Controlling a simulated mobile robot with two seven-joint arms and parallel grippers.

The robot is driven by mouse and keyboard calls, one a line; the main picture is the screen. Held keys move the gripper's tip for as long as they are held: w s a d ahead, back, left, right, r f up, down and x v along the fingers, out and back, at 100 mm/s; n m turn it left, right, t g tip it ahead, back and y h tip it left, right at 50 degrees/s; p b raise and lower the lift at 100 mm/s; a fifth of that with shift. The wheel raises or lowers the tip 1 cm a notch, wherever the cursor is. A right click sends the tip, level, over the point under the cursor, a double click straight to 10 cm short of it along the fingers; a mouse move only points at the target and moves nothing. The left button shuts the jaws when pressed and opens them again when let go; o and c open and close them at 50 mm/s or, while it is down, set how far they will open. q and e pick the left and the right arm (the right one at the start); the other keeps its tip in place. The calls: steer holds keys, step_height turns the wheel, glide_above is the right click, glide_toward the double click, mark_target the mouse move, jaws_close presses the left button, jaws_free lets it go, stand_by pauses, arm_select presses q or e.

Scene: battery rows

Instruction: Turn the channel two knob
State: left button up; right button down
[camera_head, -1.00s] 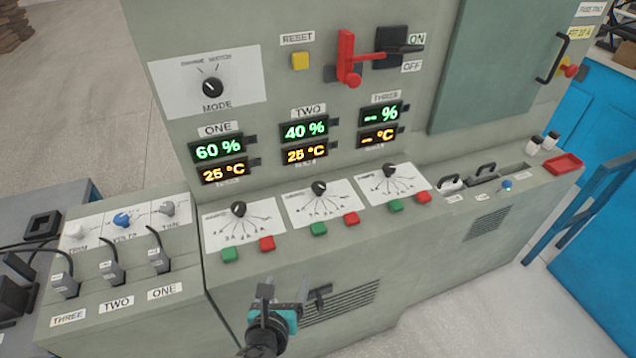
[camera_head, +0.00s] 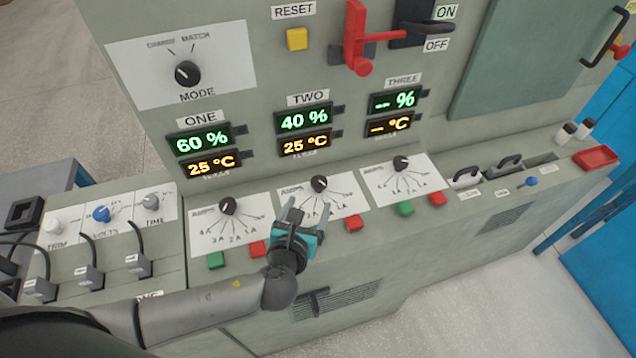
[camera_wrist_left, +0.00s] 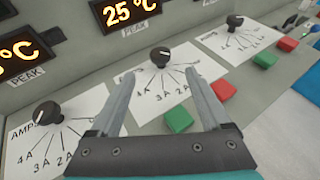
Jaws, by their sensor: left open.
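The channel two knob (camera_head: 319,184) is a small black knob with a white pointer mark on a white dial plate, below the display labelled TWO (camera_head: 306,118). In the left wrist view the knob (camera_wrist_left: 160,57) is near the top centre, beyond and between the open fingertips. My left gripper (camera_head: 307,206) is open and empty, just in front of this knob over the lower part of its dial plate. The fingers are apart from the knob in the picture; the exact gap in depth is hard to tell. My right gripper is not in view.
The channel one knob (camera_head: 228,206) is to the left and the channel three knob (camera_head: 400,163) to the right. Channel two's green button (camera_wrist_left: 178,120) and red button (camera_wrist_left: 222,89) lie close to the fingers. A red lever (camera_head: 356,38) stands out above.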

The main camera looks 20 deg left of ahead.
mark_target(318, 183)
arm_select(q)
steer(key=b+x, duration=0.2)
steer(key=x, duration=0.7)
steer(key=shift+w+f, duration=0.25)
steer(key=shift+w, duration=0.4)
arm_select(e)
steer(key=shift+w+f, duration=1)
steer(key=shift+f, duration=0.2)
arm_select(q)
steer(key=c, duration=0.4)
jaws_close()
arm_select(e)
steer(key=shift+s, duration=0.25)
